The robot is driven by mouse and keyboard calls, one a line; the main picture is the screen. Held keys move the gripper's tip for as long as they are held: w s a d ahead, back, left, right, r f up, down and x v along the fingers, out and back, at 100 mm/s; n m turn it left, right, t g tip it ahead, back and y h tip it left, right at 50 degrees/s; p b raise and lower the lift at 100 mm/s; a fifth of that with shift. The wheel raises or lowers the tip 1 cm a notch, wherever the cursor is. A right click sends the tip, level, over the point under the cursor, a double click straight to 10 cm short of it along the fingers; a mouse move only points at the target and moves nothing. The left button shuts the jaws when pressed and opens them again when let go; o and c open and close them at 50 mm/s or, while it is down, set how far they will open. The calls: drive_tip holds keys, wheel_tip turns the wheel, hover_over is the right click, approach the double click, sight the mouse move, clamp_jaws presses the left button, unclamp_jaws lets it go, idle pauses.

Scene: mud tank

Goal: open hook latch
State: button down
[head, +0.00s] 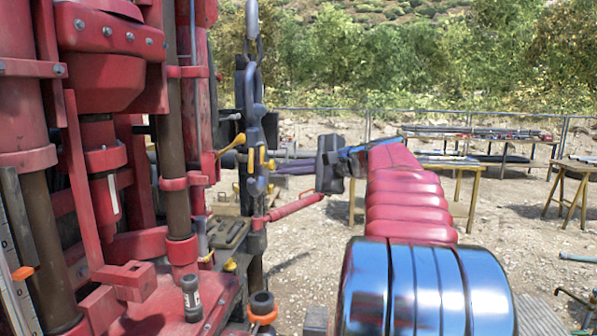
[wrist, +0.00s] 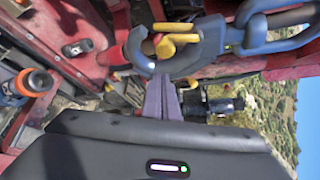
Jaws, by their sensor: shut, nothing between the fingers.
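The blue-grey hook (head: 256,180) hangs from chain links beside the red rig, with a yellow latch part (head: 263,158) on it. In the wrist view the hook (wrist: 205,50) crosses the upper middle, and the yellow latch piece (wrist: 170,43) shows near its left end. My gripper (head: 280,168) comes in from the right of the hook, with its dark fingers pointing left at it. In the wrist view my gripper (wrist: 161,79) has its fingers together and empty, with the tips just below the hook. I cannot tell whether they touch it.
The red rig (head: 110,200) fills the left side, close to the hook. A red bar (head: 295,207) sticks out below my gripper. Chain links (wrist: 275,20) lead off at upper right in the wrist view. A work table (head: 445,162) stands on open gravel behind.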

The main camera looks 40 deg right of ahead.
drive_tip(key=shift+s+a+r, duration=0.25)
drive_tip(key=shift+a, duration=0.25)
drive_tip(key=shift+s+a+r, duration=0.2)
drive_tip(key=shift+a+r, duration=0.05)
drive_tip(key=shift+a, duration=0.25)
